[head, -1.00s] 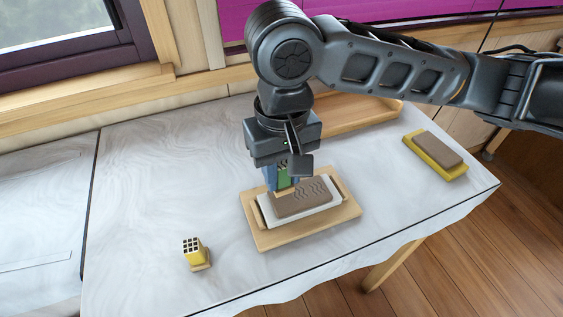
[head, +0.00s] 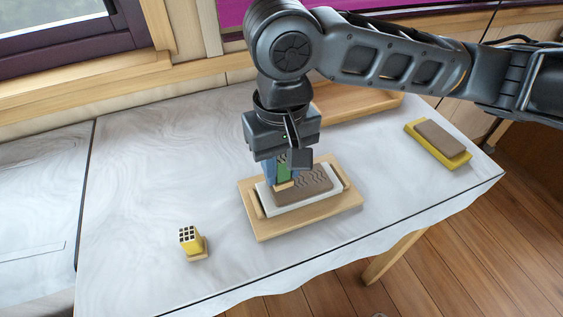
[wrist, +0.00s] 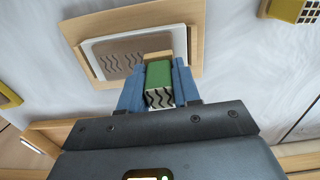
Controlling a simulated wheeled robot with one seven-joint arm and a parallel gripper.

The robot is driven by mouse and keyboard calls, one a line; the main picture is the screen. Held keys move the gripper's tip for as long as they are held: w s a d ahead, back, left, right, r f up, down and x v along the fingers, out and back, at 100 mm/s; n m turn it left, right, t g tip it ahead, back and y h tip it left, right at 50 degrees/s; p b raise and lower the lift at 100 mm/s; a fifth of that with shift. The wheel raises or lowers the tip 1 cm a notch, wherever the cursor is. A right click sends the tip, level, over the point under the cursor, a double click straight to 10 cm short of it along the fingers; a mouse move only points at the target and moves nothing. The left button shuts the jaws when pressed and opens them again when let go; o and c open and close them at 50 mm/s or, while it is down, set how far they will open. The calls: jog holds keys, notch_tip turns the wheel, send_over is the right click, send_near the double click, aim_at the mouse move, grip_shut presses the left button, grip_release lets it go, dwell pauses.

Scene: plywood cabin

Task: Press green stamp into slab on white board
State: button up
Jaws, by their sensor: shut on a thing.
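My gripper (head: 282,172) is shut on the green stamp (head: 284,171), its blue fingers on either side. In the wrist view the green stamp (wrist: 158,75) shows a black wavy pattern on the end facing the camera and a pale wooden part at the far end. The brown slab (head: 312,184) lies on the white board (head: 272,207) and bears wavy marks; it also shows in the wrist view (wrist: 118,62). The stamp is at the slab's left end in the head view, its wooden part low over it. I cannot tell whether they touch.
The white board sits in a wooden tray (head: 263,232). A yellow stamp (head: 190,240) with a grid pattern stands at the front left. A yellow board (head: 457,162) with another brown slab is at the right. A wooden tray (head: 355,114) lies behind my gripper.

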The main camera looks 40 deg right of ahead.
jog(key=shift+f+b, duration=0.45)
jog(key=shift+f, duration=0.65)
dwell(2.1)
notch_tip(320, 180, up, 5)
jog(key=p, duration=0.4)
jog(key=shift+f, duration=0.2)
jog(key=shift+r, duration=1.25)
